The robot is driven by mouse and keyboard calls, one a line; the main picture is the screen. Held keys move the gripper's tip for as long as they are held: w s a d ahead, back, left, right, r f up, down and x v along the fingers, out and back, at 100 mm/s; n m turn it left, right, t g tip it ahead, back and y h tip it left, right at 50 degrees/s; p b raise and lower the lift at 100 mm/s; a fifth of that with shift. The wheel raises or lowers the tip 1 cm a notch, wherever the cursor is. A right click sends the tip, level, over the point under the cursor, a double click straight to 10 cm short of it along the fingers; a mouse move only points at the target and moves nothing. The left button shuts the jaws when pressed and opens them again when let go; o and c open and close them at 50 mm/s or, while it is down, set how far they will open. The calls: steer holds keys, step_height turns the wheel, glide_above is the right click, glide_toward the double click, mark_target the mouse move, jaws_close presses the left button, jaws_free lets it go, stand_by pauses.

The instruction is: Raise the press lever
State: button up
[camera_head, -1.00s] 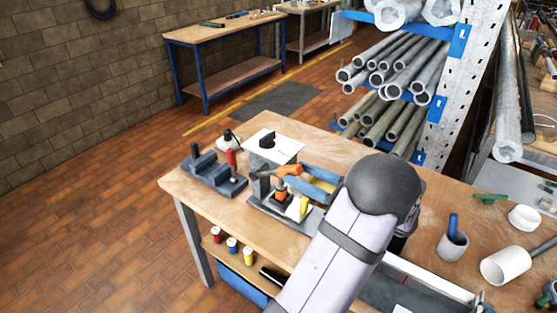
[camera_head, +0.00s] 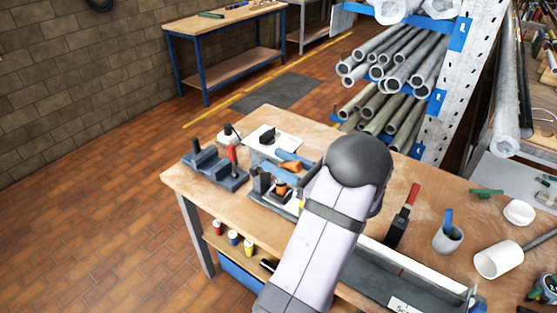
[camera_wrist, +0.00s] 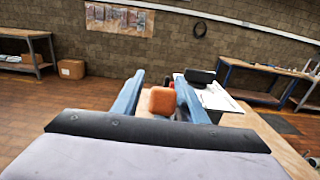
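A small press (camera_head: 262,181) stands on the wooden bench, with an orange part low on it (camera_head: 280,189). The orange grip of what looks like its lever (camera_head: 291,165) lies between the blue fingers of my gripper (camera_head: 296,166). In the wrist view the orange grip (camera_wrist: 162,101) sits between the two fingers of my gripper (camera_wrist: 161,85), with a visible gap on the left and little on the right. The fingers look open around it, not closed on it. My wrist hides part of the press and the rest of the lever.
Left of the press is a dark fixture (camera_head: 213,165) with a red handle. A white box with a black knob (camera_head: 268,138) stands behind it. To the right are a red-handled tool (camera_head: 404,215), a grey cup (camera_head: 448,238) and a long tray (camera_head: 395,284). A pipe rack (camera_head: 400,70) stands behind.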

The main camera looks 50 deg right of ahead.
jaws_close()
steer(key=shift+r, duration=0.1)
steer(key=w+r+g+p, duration=0.1)
steer(key=p, duration=0.2)
steer(key=shift+w+r+g+p, duration=0.15)
steer(key=shift+r+g+p, duration=0.15)
steer(key=shift+r+p, duration=0.1)
steer(key=w+r+g+p, duration=0.1)
steer(key=w+g+p, duration=1)
steer(key=g, duration=0.1)
steer(key=shift+w, duration=0.2)
steer(key=shift+r, duration=0.1)
